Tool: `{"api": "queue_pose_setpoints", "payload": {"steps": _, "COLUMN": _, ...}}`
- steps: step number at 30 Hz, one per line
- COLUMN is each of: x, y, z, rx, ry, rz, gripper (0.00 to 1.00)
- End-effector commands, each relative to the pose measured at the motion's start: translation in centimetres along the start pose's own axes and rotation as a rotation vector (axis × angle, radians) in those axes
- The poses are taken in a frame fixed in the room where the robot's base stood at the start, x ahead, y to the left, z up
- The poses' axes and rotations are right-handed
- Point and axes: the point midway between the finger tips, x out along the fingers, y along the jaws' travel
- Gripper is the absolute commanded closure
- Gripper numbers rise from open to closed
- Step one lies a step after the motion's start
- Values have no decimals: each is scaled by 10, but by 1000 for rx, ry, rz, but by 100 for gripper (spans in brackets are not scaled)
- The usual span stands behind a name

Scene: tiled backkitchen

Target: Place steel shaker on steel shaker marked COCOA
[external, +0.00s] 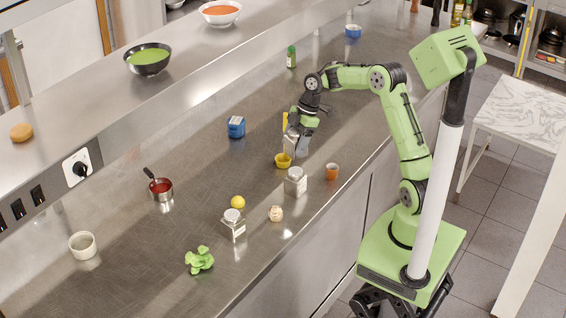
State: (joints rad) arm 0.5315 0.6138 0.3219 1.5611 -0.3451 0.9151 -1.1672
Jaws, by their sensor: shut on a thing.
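My gripper (300,130) is over the steel counter, pointing down. It is shut on a steel shaker (290,145), which is partly hidden by the fingers. I cannot tell whether the shaker touches the counter. A second steel shaker (295,182) stands upright just in front of the gripper, with a pale label. A third steel shaker (233,226) stands upright farther to the front left, also labelled. The labels are too small to read, so I cannot tell which one says COCOA.
A yellow cup (283,160) sits close to the held shaker.

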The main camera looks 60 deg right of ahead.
Motion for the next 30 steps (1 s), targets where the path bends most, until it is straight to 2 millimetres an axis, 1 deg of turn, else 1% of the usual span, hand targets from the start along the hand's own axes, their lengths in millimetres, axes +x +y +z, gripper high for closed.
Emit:
{"api": "queue_pose_setpoints", "payload": {"steps": 1, "x": 11, "y": 0, "z": 4, "rx": 0, "ry": 1, "rz": -2, "gripper": 70}}
{"api": "queue_pose_setpoints", "payload": {"steps": 9, "x": 58, "y": 0, "z": 24, "rx": 2, "ry": 1, "rz": -1, "gripper": 70}}
{"api": "queue_pose_setpoints", "payload": {"steps": 12, "x": 63, "y": 1, "z": 26, "rx": 1, "ry": 0, "rz": 3, "gripper": 70}}
{"api": "queue_pose_setpoints", "payload": {"steps": 17, "x": 62, "y": 1, "z": 26, "rx": 1, "ry": 0, "rz": 4, "gripper": 70}}
{"api": "queue_pose_setpoints", "payload": {"steps": 21, "x": 66, "y": 1, "z": 28, "rx": 1, "ry": 0, "rz": 4, "gripper": 70}}
{"api": "queue_pose_setpoints", "payload": {"steps": 22, "x": 66, "y": 1, "z": 28, "rx": 2, "ry": -1, "rz": 3, "gripper": 32}}
{"api": "queue_pose_setpoints", "payload": {"steps": 24, "x": 66, "y": 1, "z": 28, "rx": 2, "ry": -1, "rz": 3, "gripper": 22}}
{"api": "queue_pose_setpoints", "payload": {"steps": 27, "x": 65, "y": 1, "z": 27, "rx": 2, "ry": 0, "rz": 3, "gripper": 8}}
{"api": "queue_pose_setpoints", "payload": {"steps": 30, "x": 65, "y": 1, "z": 27, "rx": 2, "ry": 0, "rz": 3, "gripper": 8}}
